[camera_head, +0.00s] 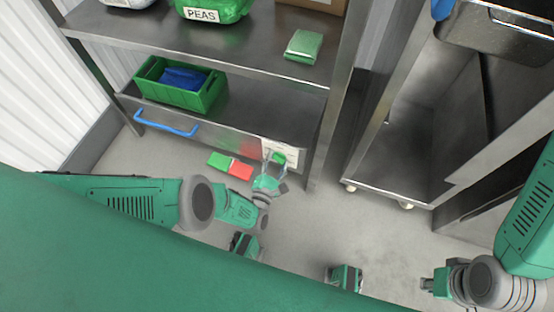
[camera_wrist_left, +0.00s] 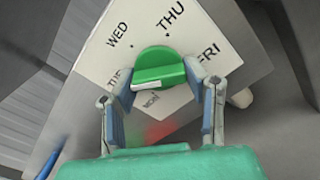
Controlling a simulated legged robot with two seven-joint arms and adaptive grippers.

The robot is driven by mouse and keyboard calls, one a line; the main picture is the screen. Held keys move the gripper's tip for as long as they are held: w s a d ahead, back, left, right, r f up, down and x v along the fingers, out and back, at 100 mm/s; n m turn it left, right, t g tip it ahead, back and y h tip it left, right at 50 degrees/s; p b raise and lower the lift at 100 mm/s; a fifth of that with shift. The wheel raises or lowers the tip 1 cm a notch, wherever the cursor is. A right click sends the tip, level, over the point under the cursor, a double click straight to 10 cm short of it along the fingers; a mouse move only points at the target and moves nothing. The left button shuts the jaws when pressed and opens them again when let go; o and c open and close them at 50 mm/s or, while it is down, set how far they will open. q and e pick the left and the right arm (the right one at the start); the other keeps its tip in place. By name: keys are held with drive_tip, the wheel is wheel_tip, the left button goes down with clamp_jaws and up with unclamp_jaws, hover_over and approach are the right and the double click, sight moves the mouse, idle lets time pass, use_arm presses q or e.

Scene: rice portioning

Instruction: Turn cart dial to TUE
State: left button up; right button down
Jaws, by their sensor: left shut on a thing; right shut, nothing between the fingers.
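The cart dial (camera_wrist_left: 160,66) is a round green knob with a raised grip bar and a white stripe on the bar's left part. It sits on a white day plate (camera_wrist_left: 205,38); WED, THU and FRI read clearly, TUE and MON are partly hidden by my fingers and the knob. The white stripe lies on the lower-left side, near TUE and MON; I cannot tell exactly which it marks. My left gripper (camera_wrist_left: 162,83) is shut on the dial, a finger on each side. In the head view the dial (camera_head: 279,157) shows above my left gripper (camera_head: 271,172). My right gripper (camera_head: 428,285) is shut and empty, low at the right.
The plate is on the front of a steel shelf cart (camera_head: 225,112) with a blue handle (camera_head: 165,127). A green crate (camera_head: 165,92) with a blue item stands on it. A green and red panel (camera_head: 230,165) lies left of my left gripper. Another steel rack (camera_head: 400,185) stands at right.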

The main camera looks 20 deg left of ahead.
sight(277, 159)
use_arm(q)
drive_tip(key=shift+s+a+f+n, duration=0.1)
drive_tip(key=shift+s+f+n, duration=0.25)
drive_tip(key=shift+n, duration=0.15)
drive_tip(key=o, duration=1.2)
drive_tip(key=shift+w, duration=0.1)
drive_tip(key=shift+c, duration=0.2)
drive_tip(key=shift+w+r, duration=0.1)
drive_tip(key=shift+w+r, duration=0.15)
drive_tip(key=shift+r, duration=4.8)
